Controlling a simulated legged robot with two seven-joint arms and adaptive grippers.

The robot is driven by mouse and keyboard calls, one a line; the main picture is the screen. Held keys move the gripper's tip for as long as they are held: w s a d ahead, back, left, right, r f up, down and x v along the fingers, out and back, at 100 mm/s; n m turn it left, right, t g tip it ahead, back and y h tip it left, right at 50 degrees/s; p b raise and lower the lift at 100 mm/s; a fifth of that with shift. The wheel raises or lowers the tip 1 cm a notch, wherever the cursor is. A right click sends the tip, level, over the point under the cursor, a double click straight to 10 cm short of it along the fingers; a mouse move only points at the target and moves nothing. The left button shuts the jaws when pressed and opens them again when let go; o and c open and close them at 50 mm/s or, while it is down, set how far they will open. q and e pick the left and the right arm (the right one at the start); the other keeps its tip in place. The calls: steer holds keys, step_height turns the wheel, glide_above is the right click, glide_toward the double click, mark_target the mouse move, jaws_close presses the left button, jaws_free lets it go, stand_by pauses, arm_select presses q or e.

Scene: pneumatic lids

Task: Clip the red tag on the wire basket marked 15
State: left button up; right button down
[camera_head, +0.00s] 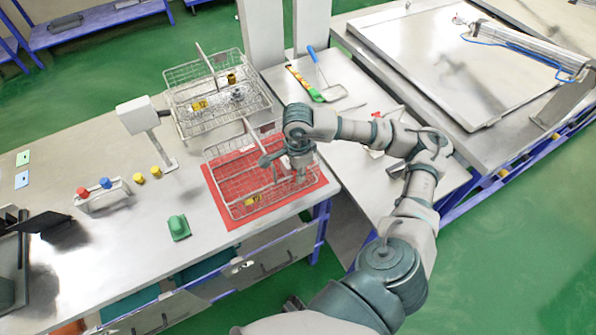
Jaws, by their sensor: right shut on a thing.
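Two wire baskets show. The near wire basket (228,178) stands on a red mat (236,221); the far wire basket (183,118) stands behind it. I cannot make out a red tag there. My left gripper is not in view.
A white post-mounted box (139,114) stands left of the baskets. A small rack (104,198) with red and blue knobs, yellow pieces (147,174) and a green block (178,227) are on the left bench.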

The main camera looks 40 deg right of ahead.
steer(key=shift+f, duration=0.2)
steer(key=c, duration=0.6)
jaws_free()
steer(key=shift+r, duration=0.1)
steer(key=shift+r+p, duration=2.15)
steer(key=shift+r, duration=1.35)
steer(key=shift+f, duration=0.1)
